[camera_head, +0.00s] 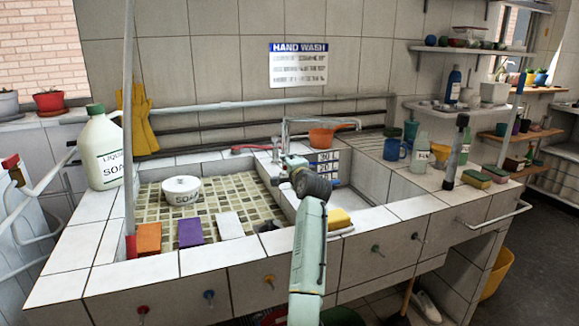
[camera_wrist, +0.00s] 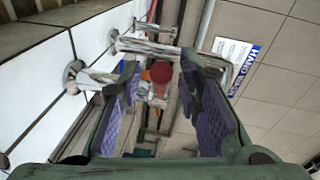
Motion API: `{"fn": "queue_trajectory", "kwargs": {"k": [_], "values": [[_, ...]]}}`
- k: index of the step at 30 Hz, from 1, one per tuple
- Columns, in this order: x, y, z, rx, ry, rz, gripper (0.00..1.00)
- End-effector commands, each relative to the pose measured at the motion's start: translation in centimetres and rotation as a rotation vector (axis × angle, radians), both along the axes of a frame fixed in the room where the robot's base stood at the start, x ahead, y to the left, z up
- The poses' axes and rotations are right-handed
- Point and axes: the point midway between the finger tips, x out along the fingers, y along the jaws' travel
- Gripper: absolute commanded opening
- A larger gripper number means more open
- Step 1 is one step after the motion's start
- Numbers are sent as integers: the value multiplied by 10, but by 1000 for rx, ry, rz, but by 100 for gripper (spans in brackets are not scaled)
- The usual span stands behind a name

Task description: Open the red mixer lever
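My gripper (camera_wrist: 160,78) is open in the wrist view, with a purple-padded finger on each side. Between the fingers, and apparently beyond them, is a red rounded end (camera_wrist: 160,71), which looks like the mixer lever seen nearly end-on. I cannot tell its exact distance, and no contact shows. Metal tap pipes (camera_wrist: 145,48) run beside and above it. In the head view my gripper (camera_head: 283,172) is over the sink, in front of the metal tap (camera_head: 284,135). A red elongated piece (camera_head: 249,148) lies left of the tap. My gripper may hide the lever there.
The left basin holds a white soap pot (camera_head: 181,190). A hand-wash sign (camera_head: 298,66) hangs on the wall.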

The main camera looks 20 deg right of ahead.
Motion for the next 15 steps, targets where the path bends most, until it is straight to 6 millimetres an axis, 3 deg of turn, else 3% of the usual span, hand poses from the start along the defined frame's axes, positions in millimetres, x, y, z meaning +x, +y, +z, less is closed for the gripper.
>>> {"fn": "queue_trajectory", "kwargs": {"k": [8,15], "values": [[-2,0,1,-1,-2,-1,32],[-28,1,4,-1,-3,-1,32]]}}
